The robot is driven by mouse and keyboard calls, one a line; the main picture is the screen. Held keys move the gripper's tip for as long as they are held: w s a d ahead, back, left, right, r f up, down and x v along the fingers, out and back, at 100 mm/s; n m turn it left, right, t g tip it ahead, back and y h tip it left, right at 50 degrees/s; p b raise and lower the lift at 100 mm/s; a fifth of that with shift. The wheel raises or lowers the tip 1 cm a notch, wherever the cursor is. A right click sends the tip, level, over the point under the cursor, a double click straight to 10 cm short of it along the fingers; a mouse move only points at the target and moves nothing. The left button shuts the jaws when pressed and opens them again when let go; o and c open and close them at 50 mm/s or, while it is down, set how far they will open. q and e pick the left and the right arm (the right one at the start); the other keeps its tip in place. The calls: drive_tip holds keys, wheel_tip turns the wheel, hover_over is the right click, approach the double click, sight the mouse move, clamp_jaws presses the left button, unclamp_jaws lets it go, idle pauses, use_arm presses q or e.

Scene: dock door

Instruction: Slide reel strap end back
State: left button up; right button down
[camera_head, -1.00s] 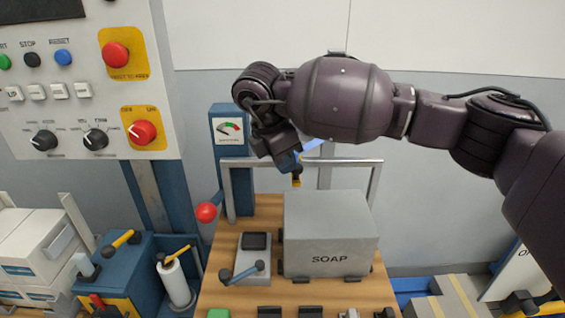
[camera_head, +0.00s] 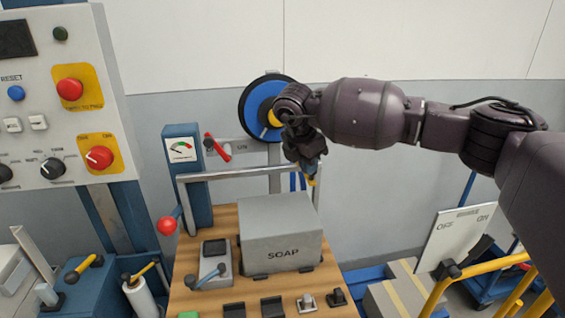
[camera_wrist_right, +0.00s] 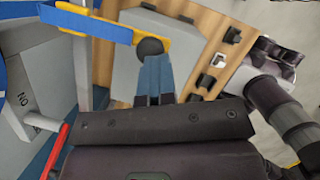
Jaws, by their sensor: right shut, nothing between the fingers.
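The blue reel (camera_head: 262,108) with a black rim hangs at the back wall, partly behind my right wrist. In the right wrist view, a blue strap (camera_wrist_right: 90,22) crosses the top left and passes a yellow piece (camera_wrist_right: 120,32) with a black knob (camera_wrist_right: 150,47). My right gripper (camera_head: 311,172) is above the back right of the soap box. In the right wrist view its blue fingers (camera_wrist_right: 155,65) are shut and empty, tips close by the black knob; I cannot tell whether they touch. The strap is mostly hidden in the head view. My left gripper is not in view.
A grey SOAP box (camera_head: 282,235) stands on the wooden bench (camera_head: 225,222) under a metal rail (camera_head: 235,173). A red-ball lever (camera_head: 167,225) and gauge post (camera_head: 187,160) are left of it. A control panel (camera_head: 60,110) is at far left, yellow rails (camera_head: 490,268) at right.

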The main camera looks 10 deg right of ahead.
drive_tip(key=shift+d+f, duration=0.1)
drive_tip(key=shift+d, duration=1.3)
drive_tip(key=shift+a, duration=0.1)
